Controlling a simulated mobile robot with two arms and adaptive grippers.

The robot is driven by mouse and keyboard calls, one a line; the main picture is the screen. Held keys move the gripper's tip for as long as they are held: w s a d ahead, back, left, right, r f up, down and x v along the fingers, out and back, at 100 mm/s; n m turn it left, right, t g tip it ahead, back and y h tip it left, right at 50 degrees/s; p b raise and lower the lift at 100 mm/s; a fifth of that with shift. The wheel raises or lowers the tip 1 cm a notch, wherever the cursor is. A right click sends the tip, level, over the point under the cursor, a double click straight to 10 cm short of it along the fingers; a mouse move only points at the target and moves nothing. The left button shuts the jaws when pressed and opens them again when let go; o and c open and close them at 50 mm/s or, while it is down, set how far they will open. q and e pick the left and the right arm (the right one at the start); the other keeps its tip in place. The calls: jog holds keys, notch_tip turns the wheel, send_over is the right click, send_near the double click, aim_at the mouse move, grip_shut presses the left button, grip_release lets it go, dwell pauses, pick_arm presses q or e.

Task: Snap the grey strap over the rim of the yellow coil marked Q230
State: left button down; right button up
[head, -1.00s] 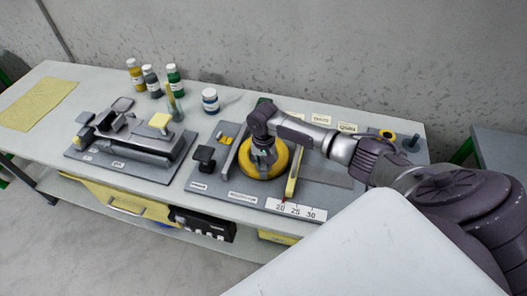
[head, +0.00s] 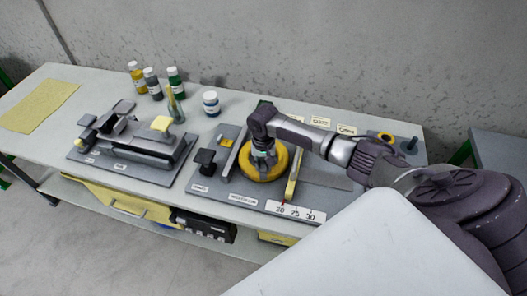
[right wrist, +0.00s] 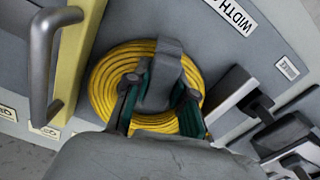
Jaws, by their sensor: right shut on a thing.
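The yellow coil (head: 275,174) lies flat on the grey board, and its ring of wound cable also shows in the right wrist view (right wrist: 108,80). A broad grey strap (right wrist: 163,75) runs from the coil's middle across its far rim in that view. My right gripper (head: 264,159) is over the coil, pointing down. In the right wrist view its fingers (right wrist: 158,100), with teal pads, stand on both sides of the strap and are shut on it. The gripper body hides the near rim and the strap's near part. My left gripper is not in view. I cannot read the coil's mark.
A yellow bar (head: 294,173) with a handle stands right of the coil, and a grey rail (head: 235,150) left. Bottles (head: 174,80) stand behind. A ruler strip (head: 296,211) lies in front.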

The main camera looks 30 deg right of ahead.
jog(key=shift+f, duration=0.15)
jog(key=shift+f+b, duration=0.4)
jog(key=shift+f, duration=0.35)
jog(key=shift+f, duration=0.2)
dwell(0.4)
jog(key=shift+r, duration=0.1)
jog(key=shift+r+p, duration=0.45)
jog(key=shift+p, duration=0.25)
jog(key=shift+f, duration=0.35)
dwell(1.3)
jog(key=o, duration=1)
